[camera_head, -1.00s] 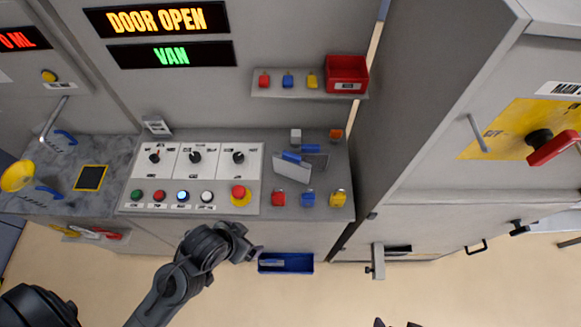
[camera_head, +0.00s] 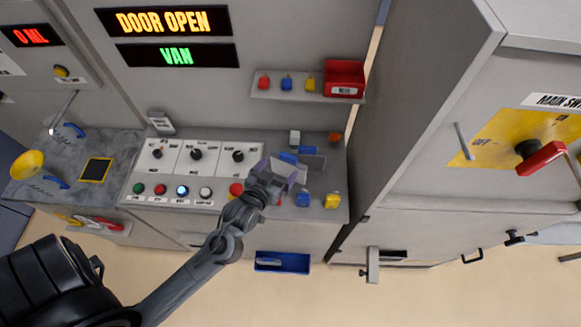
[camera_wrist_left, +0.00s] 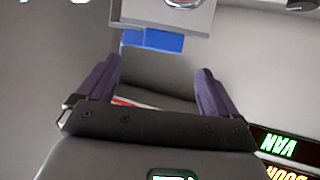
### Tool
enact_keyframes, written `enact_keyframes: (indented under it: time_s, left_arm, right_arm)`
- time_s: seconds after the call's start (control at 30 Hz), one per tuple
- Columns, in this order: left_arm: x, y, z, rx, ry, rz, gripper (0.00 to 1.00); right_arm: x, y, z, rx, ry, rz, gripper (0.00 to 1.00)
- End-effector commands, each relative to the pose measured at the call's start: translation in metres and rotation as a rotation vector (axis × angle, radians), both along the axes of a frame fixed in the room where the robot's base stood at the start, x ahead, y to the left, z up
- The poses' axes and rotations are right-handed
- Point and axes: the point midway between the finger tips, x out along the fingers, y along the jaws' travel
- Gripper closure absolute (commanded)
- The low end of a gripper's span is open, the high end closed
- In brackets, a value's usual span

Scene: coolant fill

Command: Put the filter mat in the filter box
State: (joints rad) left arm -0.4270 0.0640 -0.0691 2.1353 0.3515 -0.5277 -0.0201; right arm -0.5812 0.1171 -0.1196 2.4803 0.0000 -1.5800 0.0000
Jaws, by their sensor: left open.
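Two grey flat pieces with blue tabs sit on the right of the console top: a pale panel (camera_head: 299,176) and a darker plate (camera_head: 316,163). I cannot tell for sure which is the filter mat or which part is the filter box. My left gripper (camera_head: 279,172) is over the pale panel and hides part of it. In the left wrist view its purple fingers (camera_wrist_left: 153,80) stand apart with nothing held between them. A blue block (camera_wrist_left: 152,40) under a grey body shows beyond the fingertips. My right gripper is not in view.
A red button (camera_head: 236,189) and small blue (camera_head: 303,199) and yellow (camera_head: 332,200) pieces are close to the left gripper. A shelf with a red bin (camera_head: 344,78) is above. A blue tray (camera_head: 282,263) hangs below the console front. A tall cabinet (camera_head: 420,110) bounds the right.

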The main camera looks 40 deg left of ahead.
Motion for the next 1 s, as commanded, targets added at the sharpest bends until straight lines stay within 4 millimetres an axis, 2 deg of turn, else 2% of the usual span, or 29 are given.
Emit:
enact_keyframes:
  time_s: [0.27,0.63,0.97,1.0]
  left_arm:
    - [0.015,0.005,-0.006,0.001,0.001,0.0,0.06]
    - [0.052,0.017,-0.021,0.0,0.0,-0.002,0.06]
    - [0.057,0.019,-0.025,-0.002,0.001,-0.001,0.06]
    - [0.057,0.019,-0.025,-0.002,0.001,-0.001,0.11]
  right_arm:
    - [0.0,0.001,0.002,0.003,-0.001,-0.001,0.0]
    - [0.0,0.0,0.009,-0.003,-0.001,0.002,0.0]
    - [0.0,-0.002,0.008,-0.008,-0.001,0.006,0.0]
    - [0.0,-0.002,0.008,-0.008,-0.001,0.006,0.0]
